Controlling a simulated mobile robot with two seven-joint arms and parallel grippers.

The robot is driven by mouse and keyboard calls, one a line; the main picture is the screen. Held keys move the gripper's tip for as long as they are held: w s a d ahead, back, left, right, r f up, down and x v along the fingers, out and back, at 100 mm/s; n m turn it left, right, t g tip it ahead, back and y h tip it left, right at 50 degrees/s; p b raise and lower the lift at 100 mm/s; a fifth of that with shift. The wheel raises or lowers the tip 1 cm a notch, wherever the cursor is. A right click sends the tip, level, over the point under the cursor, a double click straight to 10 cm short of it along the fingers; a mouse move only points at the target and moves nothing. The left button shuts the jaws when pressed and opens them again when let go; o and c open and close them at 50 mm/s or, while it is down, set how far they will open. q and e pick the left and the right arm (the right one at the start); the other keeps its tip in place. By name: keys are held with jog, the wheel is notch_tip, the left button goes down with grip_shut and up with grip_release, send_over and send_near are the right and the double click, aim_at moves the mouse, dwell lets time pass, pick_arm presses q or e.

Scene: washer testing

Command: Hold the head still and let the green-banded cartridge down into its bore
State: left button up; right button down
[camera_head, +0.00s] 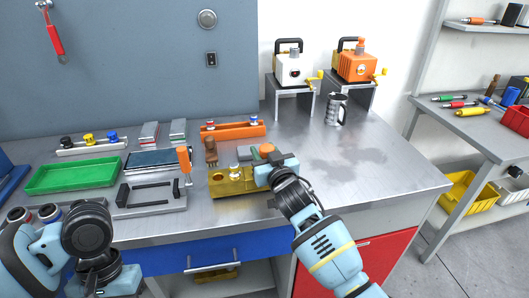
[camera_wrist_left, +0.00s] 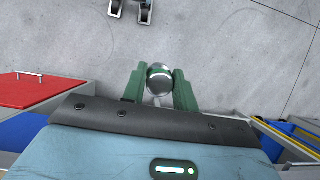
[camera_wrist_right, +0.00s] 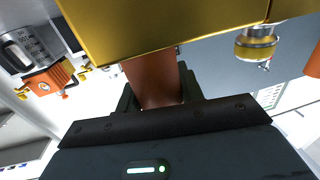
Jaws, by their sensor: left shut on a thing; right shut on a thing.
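The brass head (camera_head: 232,183) lies on the bench, with a dark open bore (camera_head: 217,177) on its left and a silver-topped cartridge (camera_head: 235,170) standing in it. The brass body (camera_wrist_right: 160,25) fills the top of the right wrist view. My right gripper (camera_head: 268,172) is at the head's right end. Its fingers are shut on a reddish-brown part (camera_wrist_right: 152,82) against the brass body. In the left wrist view my left gripper (camera_wrist_left: 158,80) is shut on a round, shiny cartridge end (camera_wrist_left: 159,78), greenish at the top, above the floor. Its band is not clear.
A green tray (camera_head: 73,174), an orange-handled tool (camera_head: 185,160), a brown brush (camera_head: 210,150) and an orange rack (camera_head: 233,130) stand around the head. A metal mug (camera_head: 335,109) stands at the back. The bench's right side is clear. A yellow-banded cartridge (camera_wrist_right: 256,43) stands beside the brass body.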

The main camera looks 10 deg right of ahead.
pick_arm(q)
jog(key=shift+f, duration=0.2)
dwell(0.4)
jog(key=shift+s, duration=0.1)
pick_arm(e)
jog(key=c, duration=1)
grip_release()
jog(key=shift+f, duration=0.2)
jog(key=shift+o, duration=0.2)
jog(key=c, duration=0.8)
jog(key=o, duration=0.9)
jog(key=shift+o, duration=0.2)
